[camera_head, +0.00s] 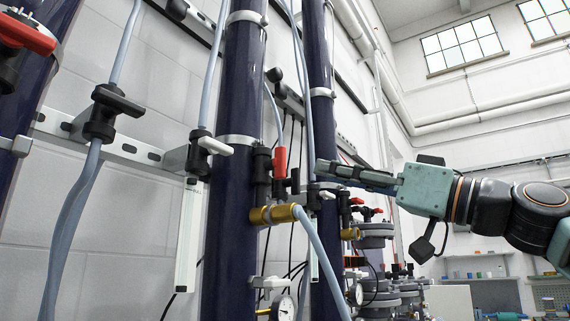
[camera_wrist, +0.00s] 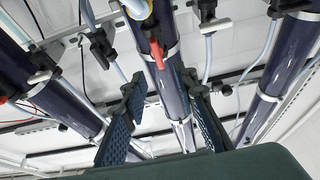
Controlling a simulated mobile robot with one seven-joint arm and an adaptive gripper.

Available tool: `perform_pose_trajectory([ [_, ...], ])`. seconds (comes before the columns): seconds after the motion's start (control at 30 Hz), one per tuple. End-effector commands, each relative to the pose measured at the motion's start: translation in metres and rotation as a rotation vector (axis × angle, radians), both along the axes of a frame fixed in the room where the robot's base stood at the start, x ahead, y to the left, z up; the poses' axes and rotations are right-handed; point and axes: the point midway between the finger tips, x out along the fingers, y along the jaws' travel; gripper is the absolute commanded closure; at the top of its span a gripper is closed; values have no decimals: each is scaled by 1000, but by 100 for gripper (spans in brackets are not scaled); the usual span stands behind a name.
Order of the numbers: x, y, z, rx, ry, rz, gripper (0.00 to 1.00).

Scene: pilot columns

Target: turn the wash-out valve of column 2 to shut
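A valve with a red lever (camera_head: 279,161) stands at the dark blue middle column (camera_head: 233,190) in the head view, its lever upright, above a brass fitting (camera_head: 272,214). No column number is readable, so I cannot tell for sure which is column 2. My gripper (camera_head: 322,168) is to the right of this lever in the head view, apart from it. In the wrist view a red lever (camera_wrist: 156,52) on a dark column lies beyond my gripper (camera_wrist: 162,88), between and above the fingertips. The fingers are spread and empty.
A black-handled valve (camera_head: 104,110) and a white-handled valve (camera_head: 208,147) with hoses sit on the wall rail at left. Another red lever (camera_head: 27,36) is at top left. Another dark column (camera_head: 320,110) stands behind my gripper. Hoses and gauges crowd below; open room lies right.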

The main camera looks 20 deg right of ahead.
Motion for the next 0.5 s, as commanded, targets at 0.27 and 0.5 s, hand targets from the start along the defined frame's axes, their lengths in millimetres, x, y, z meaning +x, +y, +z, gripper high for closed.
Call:
perform_pose_trajectory([
  [0.27, 14, 4, 10, 4, -7, 0, 73],
  [0.5, 48, 28, 28, 5, -6, 1, 73],
])
